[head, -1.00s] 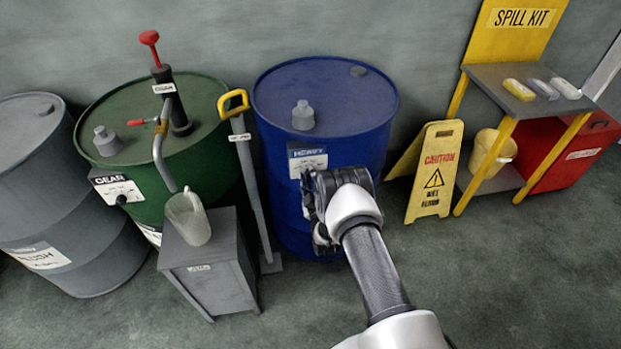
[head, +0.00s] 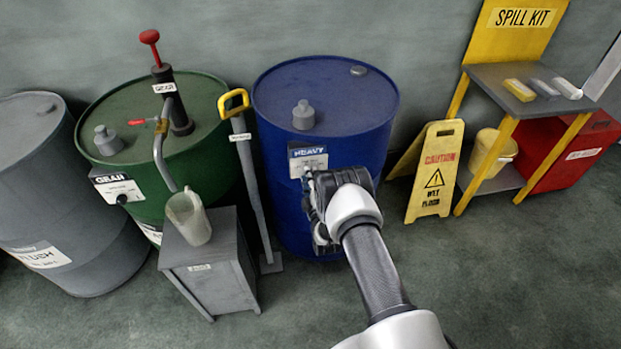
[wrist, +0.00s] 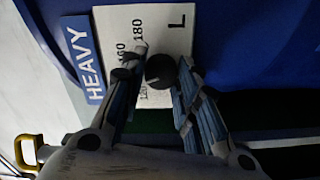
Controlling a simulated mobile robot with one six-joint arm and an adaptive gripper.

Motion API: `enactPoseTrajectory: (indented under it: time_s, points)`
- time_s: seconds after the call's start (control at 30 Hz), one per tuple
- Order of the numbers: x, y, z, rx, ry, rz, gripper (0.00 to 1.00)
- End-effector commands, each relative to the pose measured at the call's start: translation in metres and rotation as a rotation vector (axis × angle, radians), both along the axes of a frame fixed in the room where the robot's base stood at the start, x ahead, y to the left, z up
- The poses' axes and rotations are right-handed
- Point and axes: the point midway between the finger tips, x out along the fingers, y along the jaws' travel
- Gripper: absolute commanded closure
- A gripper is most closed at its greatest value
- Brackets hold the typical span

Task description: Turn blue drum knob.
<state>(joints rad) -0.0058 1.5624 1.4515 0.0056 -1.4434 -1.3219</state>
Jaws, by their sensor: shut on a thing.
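The blue drum (head: 330,105) stands upright, with a grey cap on its lid and a HEAVY label (head: 307,158) on its side.
Left of the drum stand a hand truck with a yellow handle (head: 233,103), a green drum (head: 130,170) with a pump, and a grey stand (head: 210,268) holding a jug (head: 190,218). A yellow caution sign (head: 434,172) is on the right. The front floor is clear.

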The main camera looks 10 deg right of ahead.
Motion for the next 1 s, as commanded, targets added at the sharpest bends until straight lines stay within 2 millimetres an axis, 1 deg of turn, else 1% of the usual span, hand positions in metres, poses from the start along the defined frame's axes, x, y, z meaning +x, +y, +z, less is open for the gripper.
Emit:
enactPoseTrajectory:
  time_s: [0.33, 0.37, 0.67, 1.0]
  points:
    - [-0.0007, -0.0005, -0.0012, -0.002, 0.002, -0.001, 0.95]
    - [-0.0007, -0.0005, -0.0012, -0.002, 0.002, -0.001, 0.7]
    - [-0.0003, -0.0003, -0.0005, -0.001, 0.001, -0.001, 0.51]
    - [-0.0025, -0.0001, -0.0003, -0.001, 0.001, 0.0, 0.51]
